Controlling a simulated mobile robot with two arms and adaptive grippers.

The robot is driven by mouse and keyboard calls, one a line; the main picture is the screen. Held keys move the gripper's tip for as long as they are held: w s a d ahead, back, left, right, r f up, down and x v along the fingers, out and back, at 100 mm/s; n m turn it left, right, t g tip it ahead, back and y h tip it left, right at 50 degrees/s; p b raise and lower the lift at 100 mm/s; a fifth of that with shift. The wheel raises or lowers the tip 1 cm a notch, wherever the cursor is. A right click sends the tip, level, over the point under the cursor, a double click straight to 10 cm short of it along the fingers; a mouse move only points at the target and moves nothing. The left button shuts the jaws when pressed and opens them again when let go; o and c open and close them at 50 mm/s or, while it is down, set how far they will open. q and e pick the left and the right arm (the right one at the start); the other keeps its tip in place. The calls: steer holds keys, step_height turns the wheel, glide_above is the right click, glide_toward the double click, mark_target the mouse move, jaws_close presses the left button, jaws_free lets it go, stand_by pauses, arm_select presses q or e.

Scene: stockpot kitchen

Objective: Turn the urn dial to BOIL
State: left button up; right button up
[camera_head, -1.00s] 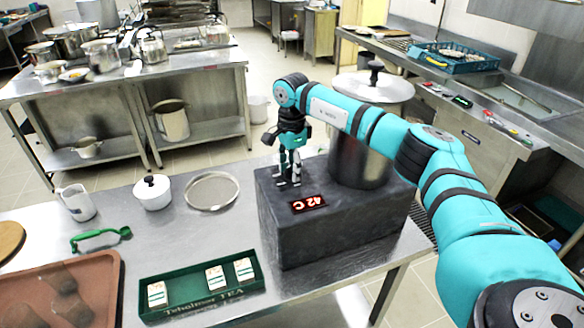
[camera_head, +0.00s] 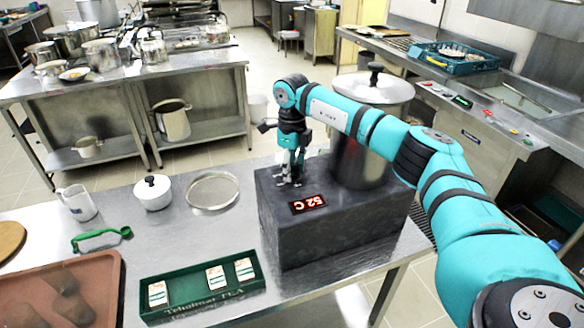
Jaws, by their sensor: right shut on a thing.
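The urn is a steel pot (camera_head: 360,162) with a domed, black-knobbed lid (camera_head: 373,88), standing on a dark grey block (camera_head: 330,238). A small red display (camera_head: 308,204) on top of the block seems to read 52 C. My right gripper (camera_head: 289,180) points down at the block's top, left of the pot and just behind the display. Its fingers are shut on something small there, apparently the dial. The dial and its markings are hidden by the fingers, so its setting cannot be read. My left gripper is not in view.
On the steel table are a green tea box (camera_head: 203,288), a brown tray (camera_head: 98,275), a green-handled tool (camera_head: 101,238), a sieve (camera_head: 212,190), a white lidded pot (camera_head: 153,193) and a jug (camera_head: 77,203). My right arm spans the right side.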

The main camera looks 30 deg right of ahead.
steer(key=shift+w+r+m, duration=0.1)
steer(key=shift+r+m, duration=0.1)
steer(key=shift+m, duration=0.4)
steer(key=o, duration=1.2)
steer(key=shift+f, duration=0.15)
step_height(320, 180, up, 12)
steer(key=shift+r, duration=0.1)
